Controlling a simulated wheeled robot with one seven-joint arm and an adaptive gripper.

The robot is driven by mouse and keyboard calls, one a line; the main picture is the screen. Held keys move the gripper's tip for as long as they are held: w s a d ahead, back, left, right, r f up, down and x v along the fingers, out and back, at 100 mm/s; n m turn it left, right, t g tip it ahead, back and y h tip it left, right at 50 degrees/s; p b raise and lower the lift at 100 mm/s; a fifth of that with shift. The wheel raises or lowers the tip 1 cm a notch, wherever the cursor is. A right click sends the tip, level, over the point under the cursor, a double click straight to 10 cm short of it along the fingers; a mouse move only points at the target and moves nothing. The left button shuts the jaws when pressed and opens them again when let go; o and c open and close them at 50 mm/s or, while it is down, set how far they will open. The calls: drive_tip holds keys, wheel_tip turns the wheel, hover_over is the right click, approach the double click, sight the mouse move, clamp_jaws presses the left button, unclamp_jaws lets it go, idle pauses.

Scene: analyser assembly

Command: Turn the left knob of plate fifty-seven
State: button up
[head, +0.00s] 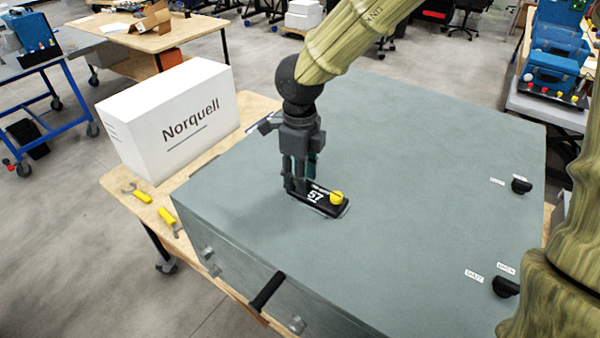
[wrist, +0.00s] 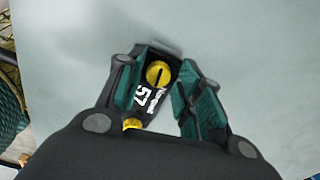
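Plate fifty-seven is a small black plate (head: 325,208) marked "57" in white, lying on the grey-green top of the large case. Its right knob (head: 336,197) is yellow and in plain view; in the wrist view it shows only partly (wrist: 131,124), at the edge of my gripper's body. The left knob (wrist: 158,74) is round and yellow with a dark line across it. In the head view my fingers hide it. My gripper (head: 297,186) points down over the plate's left end. In the wrist view its teal-padded fingers (wrist: 168,78) are apart, one on each side of the left knob; contact cannot be told.
The large case's top (head: 420,140) is mostly clear. Black knobs (head: 521,186) with labels sit at its right side, and a black handle (head: 267,291) on its front. A white Norquell box (head: 170,120) and yellow-handled tools (head: 168,215) lie on the wooden table at left.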

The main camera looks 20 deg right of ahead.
drive_tip(key=shift+s+r, duration=0.1)
drive_tip(key=shift+s, duration=0.05)
clamp_jaws()
drive_tip(key=shift+a, duration=0.1)
drive_tip(key=shift+m+p, duration=0.6)
drive_tip(key=shift+m, duration=0.9)
drive_tip(key=shift+o, duration=2)
unclamp_jaws()
